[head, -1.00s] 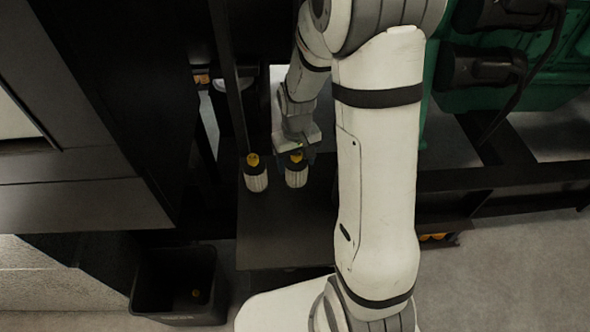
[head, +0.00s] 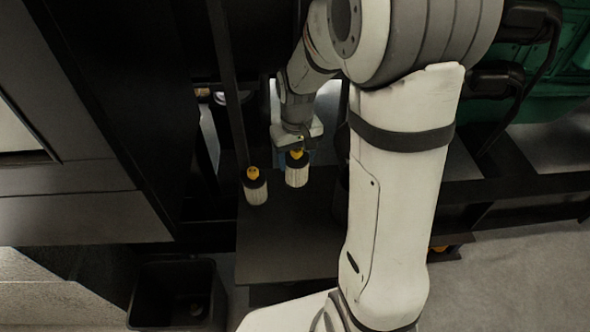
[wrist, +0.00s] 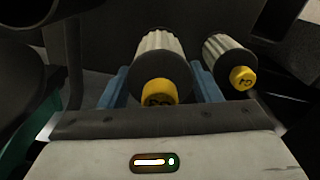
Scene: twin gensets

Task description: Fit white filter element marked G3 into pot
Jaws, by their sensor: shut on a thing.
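A white pleated filter element (head: 297,174) with a dark end band and a yellow cap is between the jaws of my gripper (head: 298,150). In the wrist view the blue fingers of my gripper (wrist: 162,80) are shut on both sides of this element (wrist: 158,42). Its cap faces the camera, but the mark on it is too dark and cut off to read surely. It appears to hang a little above the dark shelf. A second, similar element (head: 256,190) stands to its left, apart from my gripper; it also shows in the wrist view (wrist: 228,50). I cannot make out the pot.
The dark shelf (head: 290,235) has bare room in front of the elements. A thin dark post (head: 228,90) rises just behind the second element. A black bin (head: 150,300) stands on the floor at lower left. A green engine (head: 560,80) is at upper right.

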